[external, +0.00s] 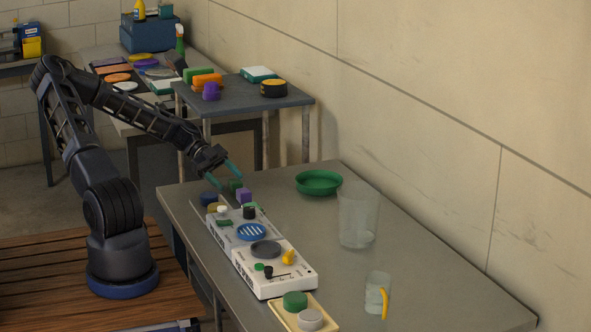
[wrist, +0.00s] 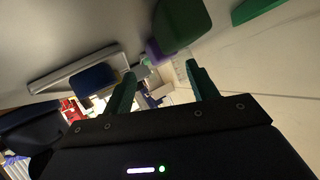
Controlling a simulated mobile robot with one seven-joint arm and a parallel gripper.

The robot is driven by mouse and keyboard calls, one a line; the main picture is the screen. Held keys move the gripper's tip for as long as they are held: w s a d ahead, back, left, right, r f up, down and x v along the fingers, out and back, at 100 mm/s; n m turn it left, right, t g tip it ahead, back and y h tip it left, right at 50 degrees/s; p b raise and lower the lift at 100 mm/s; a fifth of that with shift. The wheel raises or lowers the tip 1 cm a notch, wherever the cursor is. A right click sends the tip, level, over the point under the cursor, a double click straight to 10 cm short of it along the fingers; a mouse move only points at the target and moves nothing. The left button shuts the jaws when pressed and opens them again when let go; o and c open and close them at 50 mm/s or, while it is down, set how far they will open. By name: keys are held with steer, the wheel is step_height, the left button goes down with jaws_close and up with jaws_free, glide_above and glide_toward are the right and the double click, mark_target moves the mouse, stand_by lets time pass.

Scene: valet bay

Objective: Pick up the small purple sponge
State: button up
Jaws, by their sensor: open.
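A small purple block (external: 244,195), which looks like the sponge, is at the far left end of the grey table, just beyond the white panel. In the wrist view the purple piece (wrist: 153,51) shows partly behind a dark green block (wrist: 181,24). My gripper (external: 231,182) is open above and close to this group, with its teal fingers spread. In the wrist view nothing is seen held between the fingertips (wrist: 160,70).
A blue block (external: 208,198) lies close to the left of the purple one. The white panel (external: 275,280) with knobs runs along the table's near edge. The table's middle is clear.

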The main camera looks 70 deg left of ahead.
mark_target(239, 189)
steer(key=shift+x, duration=3.1)
steer(key=shift+w, duration=0.2)
steer(key=shift+c, duration=0.5)
steer(key=c, duration=0.7)
